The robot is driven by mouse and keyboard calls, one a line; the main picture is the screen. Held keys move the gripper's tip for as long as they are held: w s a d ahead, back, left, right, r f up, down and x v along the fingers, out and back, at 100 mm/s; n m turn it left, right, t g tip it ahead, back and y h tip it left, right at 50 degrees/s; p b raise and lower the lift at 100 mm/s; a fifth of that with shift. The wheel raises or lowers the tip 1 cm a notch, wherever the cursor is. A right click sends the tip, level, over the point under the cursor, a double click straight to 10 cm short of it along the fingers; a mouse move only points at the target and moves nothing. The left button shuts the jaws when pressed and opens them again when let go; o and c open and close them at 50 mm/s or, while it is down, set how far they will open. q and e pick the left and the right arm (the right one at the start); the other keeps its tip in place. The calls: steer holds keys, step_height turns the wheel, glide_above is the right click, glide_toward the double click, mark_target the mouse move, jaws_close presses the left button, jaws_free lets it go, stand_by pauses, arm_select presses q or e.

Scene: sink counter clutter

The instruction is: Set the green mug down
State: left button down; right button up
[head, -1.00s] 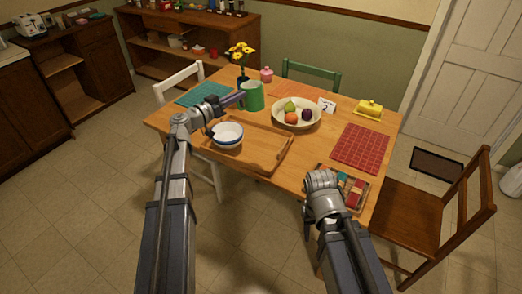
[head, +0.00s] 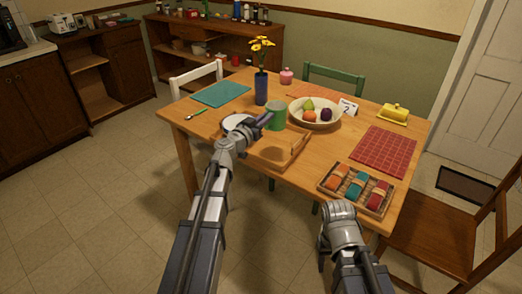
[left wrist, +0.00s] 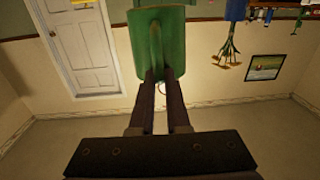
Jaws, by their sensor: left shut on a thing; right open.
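The green mug (head: 276,116) is in my left gripper (head: 265,121), left of the fruit bowl and by the far side of the wooden tray (head: 296,152). In the left wrist view the fingers are shut on the handle of the mug (left wrist: 170,62), and that picture is upside down. I cannot tell whether the mug's base touches anything. My right gripper (head: 321,262) is open and empty, low in front of the table's near edge; its fingertips are barely visible.
A blue flower vase (head: 261,89) stands behind the mug. The fruit bowl (head: 327,122) is right of it. A teal mat (head: 221,94) and a box of colored rolls (head: 357,188) flank the clear areas.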

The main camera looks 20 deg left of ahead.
arm_select(q)
steer(key=shift+f, duration=0.5)
arm_select(e)
steer(key=shift+f, duration=0.5)
arm_select(q)
steer(key=shift+f, duration=0.1)
arm_select(e)
steer(key=shift+f, duration=0.1)
arm_select(q)
step_height(320, 180, down, 6)
steer(key=b, duration=0.6)
steer(key=shift+b, duration=0.3)
arm_select(e)
step_height(320, 180, down, 6)
arm_select(q)
steer(key=shift+f, duration=0.15)
arm_select(e)
steer(key=shift+f, duration=0.15)
arm_select(q)
step_height(320, 180, down, 4)
steer(key=b, duration=0.3)
steer(key=shift+r+b, duration=0.25)
steer(key=shift+b, duration=0.1)
arm_select(e)
step_height(320, 180, down, 4)
steer(key=shift+r, duration=0.25)
